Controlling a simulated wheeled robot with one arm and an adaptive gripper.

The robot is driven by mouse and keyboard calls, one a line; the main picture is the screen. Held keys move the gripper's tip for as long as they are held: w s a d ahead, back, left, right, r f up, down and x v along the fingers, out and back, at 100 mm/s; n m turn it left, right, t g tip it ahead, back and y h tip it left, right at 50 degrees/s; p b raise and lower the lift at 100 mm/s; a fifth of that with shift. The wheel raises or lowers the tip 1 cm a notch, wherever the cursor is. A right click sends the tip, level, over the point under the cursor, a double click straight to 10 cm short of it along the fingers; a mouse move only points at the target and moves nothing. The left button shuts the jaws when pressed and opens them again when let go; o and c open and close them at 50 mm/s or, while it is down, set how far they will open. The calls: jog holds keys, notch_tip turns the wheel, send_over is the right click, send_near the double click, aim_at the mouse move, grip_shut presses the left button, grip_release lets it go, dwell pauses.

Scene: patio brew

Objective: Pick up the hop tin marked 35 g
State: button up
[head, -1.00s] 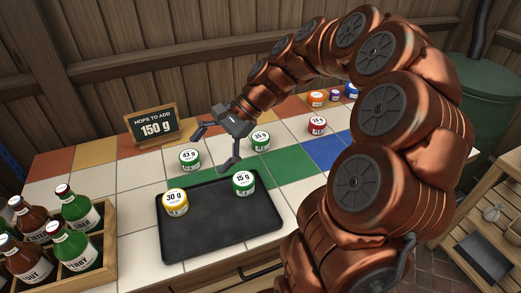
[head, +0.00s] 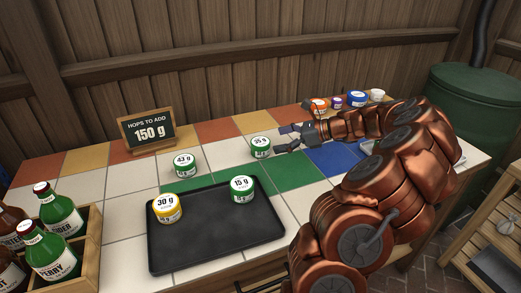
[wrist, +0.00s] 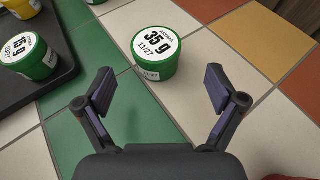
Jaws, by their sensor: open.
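The hop tin marked 35 g (head: 261,149) is a green tub with a white lid, standing upright on the tiled counter behind the tray. In the wrist view the same tin (wrist: 155,52) stands ahead of my gripper, roughly centred between the fingers, with its label readable. My gripper (head: 282,139) is open and empty, just right of the tin in the head view. In the wrist view its two fingers (wrist: 161,88) are spread wide, with the tin beyond their tips. I see no contact between fingers and tin.
A black tray (head: 215,242) holds a yellow 30 g tin (head: 167,210) and a green 15 g tin (head: 242,191). A green 43 g tin (head: 185,166) stands left of the 35 g tin. A sign (head: 148,132) reads 150 g. A bottle crate (head: 91,244) is at front left.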

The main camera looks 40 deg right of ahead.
aim_at(266, 142)
jog(key=b+x, duration=0.1)
jog(key=x, duration=0.5)
jog(key=shift+w+a, duration=0.1)
jog(key=shift+a, duration=0.3)
jog(key=c, duration=1.2)
jog(key=shift+c, duration=0.2)
